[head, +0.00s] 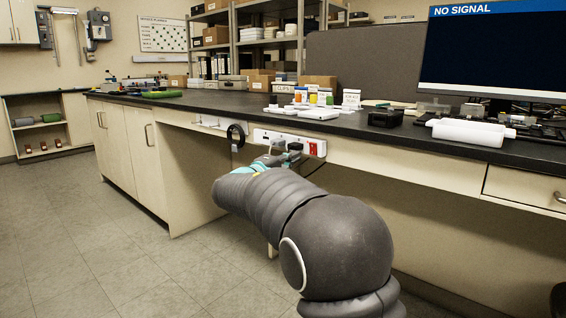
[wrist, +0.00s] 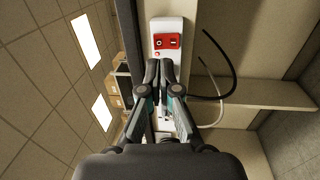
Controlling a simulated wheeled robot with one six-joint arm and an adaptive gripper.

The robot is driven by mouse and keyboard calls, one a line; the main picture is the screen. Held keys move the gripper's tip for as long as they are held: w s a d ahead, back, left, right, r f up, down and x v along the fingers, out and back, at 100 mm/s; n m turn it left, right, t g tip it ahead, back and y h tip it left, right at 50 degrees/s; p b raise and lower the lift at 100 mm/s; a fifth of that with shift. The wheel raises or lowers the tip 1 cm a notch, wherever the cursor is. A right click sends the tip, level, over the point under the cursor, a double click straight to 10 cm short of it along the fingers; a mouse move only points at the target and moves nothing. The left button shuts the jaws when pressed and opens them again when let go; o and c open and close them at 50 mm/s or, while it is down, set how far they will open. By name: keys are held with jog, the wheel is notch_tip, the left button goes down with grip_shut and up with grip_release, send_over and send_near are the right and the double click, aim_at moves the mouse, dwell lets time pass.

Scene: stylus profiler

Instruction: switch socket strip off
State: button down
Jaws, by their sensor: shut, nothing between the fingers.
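The white socket strip (head: 265,137) is fixed to the bench front under the worktop in the head view. Its red switch (head: 314,149) sits at the strip's right end. In the wrist view the red switch (wrist: 167,41) shows two rocker halves, with a small red light below it. My gripper (wrist: 160,64) is shut and empty, its fingertips just below the switch in the wrist view, apart from or near its face; I cannot tell the gap. In the head view my arm reaches to the strip and partly hides its middle and my gripper (head: 291,149).
A black cable (wrist: 222,75) loops beside the strip in the wrist view. The black worktop (head: 225,100) overhangs the strip and carries bottles, boxes and a monitor (head: 490,55). A black coil (head: 236,137) hangs left of the strip. Open knee space lies below.

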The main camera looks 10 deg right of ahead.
aim_at(313, 147)
jog(key=x, duration=0.7)
jog(key=shift+p, duration=0.4)
